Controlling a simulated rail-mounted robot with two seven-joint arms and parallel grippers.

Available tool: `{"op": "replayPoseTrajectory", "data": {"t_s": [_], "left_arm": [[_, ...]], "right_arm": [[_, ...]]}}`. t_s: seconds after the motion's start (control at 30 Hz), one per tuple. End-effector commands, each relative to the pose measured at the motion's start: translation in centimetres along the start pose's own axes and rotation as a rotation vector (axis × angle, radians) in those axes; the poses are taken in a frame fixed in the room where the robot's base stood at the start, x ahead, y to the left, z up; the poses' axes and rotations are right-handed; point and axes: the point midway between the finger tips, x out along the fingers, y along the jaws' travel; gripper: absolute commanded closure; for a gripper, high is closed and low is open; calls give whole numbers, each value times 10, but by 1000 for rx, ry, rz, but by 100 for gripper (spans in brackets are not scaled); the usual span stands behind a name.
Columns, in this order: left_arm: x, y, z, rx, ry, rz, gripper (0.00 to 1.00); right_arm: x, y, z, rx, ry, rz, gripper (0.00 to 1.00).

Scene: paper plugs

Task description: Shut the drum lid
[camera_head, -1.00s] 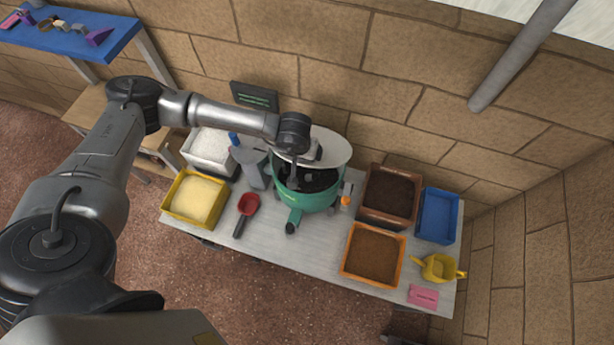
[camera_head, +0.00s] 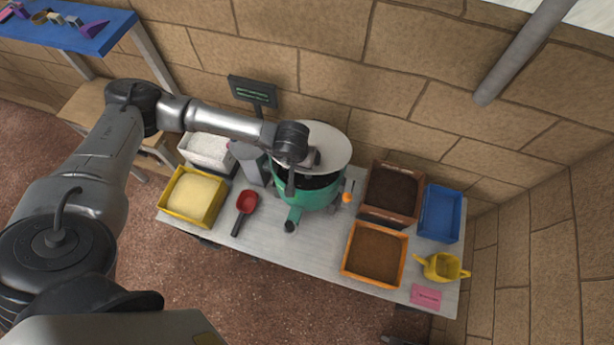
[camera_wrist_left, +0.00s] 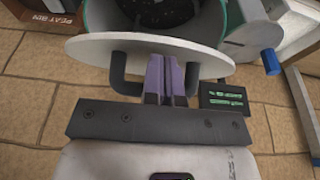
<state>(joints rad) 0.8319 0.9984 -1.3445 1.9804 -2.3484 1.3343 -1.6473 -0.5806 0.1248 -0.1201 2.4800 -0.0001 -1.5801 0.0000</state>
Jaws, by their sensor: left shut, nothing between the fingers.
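The green drum (camera_head: 310,199) stands on the table with a dark inside that shows in both views. Its pale round lid (camera_head: 333,146) is raised and tilted over the back of the drum, leaving the front of the mouth uncovered. In the wrist view the lid (camera_wrist_left: 220,67) has a black U-shaped handle (camera_wrist_left: 119,72). My left gripper (camera_wrist_left: 167,78) is shut, its purple-grey fingers overlapping the middle of the handle; whether they touch it I cannot tell. In the head view my wrist hides part of the lid. My right gripper is not in view.
Left of the drum are a yellow tray (camera_head: 166,216), a white tray (camera_head: 190,158) and a red scoop (camera_head: 247,202). Right are a brown box (camera_head: 374,212), an orange tray (camera_head: 346,270), a blue tray (camera_head: 457,218) and a yellow cup (camera_head: 441,268). A small screen (camera_head: 252,91) stands behind.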

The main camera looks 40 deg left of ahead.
Motion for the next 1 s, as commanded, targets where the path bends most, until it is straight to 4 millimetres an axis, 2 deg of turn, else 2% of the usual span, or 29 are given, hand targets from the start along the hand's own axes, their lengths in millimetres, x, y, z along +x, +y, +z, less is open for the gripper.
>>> {"op": "replayPoseTrajectory", "data": {"t_s": [0.03,0.2,0.7,1.0], "left_arm": [[7,0,4,1,0,0,100],[15,0,12,0,-1,0,100],[18,0,15,0,0,0,100],[38,0,25,1,0,0,100]], "right_arm": [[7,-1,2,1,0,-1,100],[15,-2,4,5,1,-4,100],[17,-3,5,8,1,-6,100],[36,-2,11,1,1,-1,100]]}}
